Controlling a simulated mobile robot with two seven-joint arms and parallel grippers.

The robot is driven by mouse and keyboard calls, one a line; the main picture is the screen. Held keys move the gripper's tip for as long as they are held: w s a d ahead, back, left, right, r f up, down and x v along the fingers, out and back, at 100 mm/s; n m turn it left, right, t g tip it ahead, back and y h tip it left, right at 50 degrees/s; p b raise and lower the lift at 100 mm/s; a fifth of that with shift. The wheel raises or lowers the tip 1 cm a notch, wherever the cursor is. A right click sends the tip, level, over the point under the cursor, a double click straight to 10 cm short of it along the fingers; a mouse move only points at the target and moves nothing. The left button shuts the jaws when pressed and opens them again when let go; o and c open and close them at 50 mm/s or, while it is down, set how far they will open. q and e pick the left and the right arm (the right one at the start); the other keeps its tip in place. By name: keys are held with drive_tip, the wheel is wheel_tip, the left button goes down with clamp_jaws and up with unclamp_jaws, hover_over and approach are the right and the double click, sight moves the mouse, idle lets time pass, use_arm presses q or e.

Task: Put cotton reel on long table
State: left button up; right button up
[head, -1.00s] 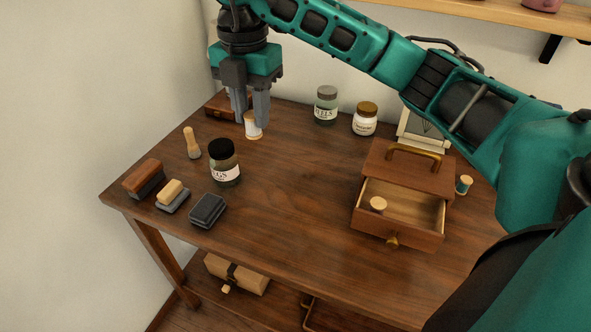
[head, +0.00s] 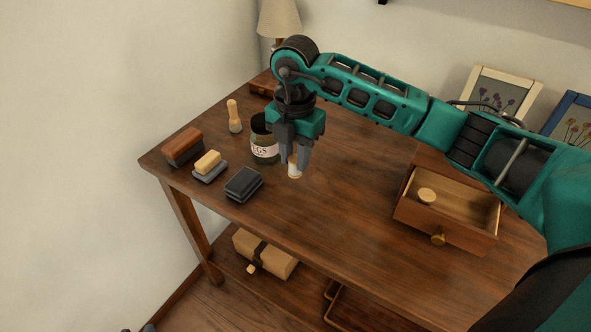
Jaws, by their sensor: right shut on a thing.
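The long table (head: 330,235) is a dark brown wooden table filling the middle of the head view. My right gripper (head: 295,170) points down over its left half, shut on a small cotton reel (head: 294,172) with white thread and a pale wooden end. The reel is upright between the fingers, just right of the jar; I cannot tell whether its underside touches the table. Another pale wooden reel top (head: 427,195) shows inside the open drawer at right. My left gripper is not in view.
A dark green labelled jar (head: 264,148) stands close left of my right gripper. A shaving brush (head: 234,118), two brushes (head: 184,147) (head: 209,166) and a dark tin (head: 243,184) stand at left. A small chest with its drawer (head: 447,222) open is at right. The table's front middle is clear.

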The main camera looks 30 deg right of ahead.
sight(295, 170)
wheel_tip(295, 170, down, 4)
drive_tip(key=shift+r+b, duration=0.15)
drive_tip(key=shift+b, duration=0.15)
drive_tip(key=shift+f, duration=0.2)
drive_tip(key=shift+f, duration=0.15)
drive_tip(key=o, duration=1)
